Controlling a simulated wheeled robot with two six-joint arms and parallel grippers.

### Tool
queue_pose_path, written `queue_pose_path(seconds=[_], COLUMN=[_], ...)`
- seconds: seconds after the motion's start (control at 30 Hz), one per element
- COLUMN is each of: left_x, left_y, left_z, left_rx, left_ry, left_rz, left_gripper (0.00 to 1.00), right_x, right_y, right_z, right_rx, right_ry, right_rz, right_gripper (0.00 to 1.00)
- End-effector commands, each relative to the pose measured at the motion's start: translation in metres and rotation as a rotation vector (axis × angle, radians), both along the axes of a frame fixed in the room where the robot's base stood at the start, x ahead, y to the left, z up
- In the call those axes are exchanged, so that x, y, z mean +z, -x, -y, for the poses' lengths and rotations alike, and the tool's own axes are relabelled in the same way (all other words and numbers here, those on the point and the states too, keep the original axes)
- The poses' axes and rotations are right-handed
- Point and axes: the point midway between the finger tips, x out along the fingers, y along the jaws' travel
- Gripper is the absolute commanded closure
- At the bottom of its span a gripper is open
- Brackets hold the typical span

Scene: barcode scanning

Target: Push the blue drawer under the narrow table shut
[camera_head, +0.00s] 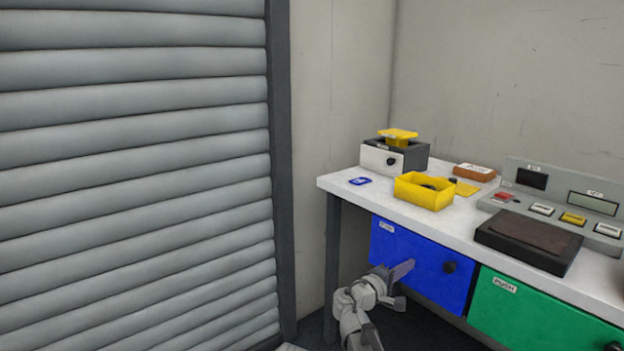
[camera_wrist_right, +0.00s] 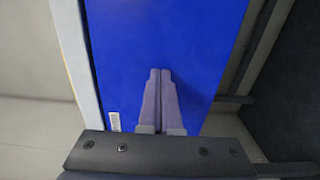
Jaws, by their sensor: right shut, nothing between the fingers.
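My left gripper is not in view.
A green drawer (camera_head: 540,318) marked PUSH is right of the blue one. On the table are a yellow tray (camera_head: 424,198), a grey box with a yellow top (camera_head: 398,135), a dark brown pad (camera_head: 528,240) and a button panel (camera_head: 575,195). A grey shutter (camera_head: 130,180) stands left.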

Motion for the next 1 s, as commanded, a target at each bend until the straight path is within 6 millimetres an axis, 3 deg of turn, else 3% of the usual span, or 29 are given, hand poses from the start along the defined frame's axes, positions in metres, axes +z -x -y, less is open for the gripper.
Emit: queue_pose_path(seconds=[0.17, 1.0], left_x=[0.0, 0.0], left_y=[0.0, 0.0], left_z=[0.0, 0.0], left_rx=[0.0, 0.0], left_ry=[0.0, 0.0], left_rz=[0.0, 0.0], left_gripper=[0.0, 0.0], right_x=[0.0, 0.0], right_y=[0.003, 0.063], right_z=[-0.004, -0.08], right_rx=[0.001, 0.003], right_ry=[0.001, 0.0], right_rz=[0.0, 0.0], right_gripper=[1.0, 1.0])
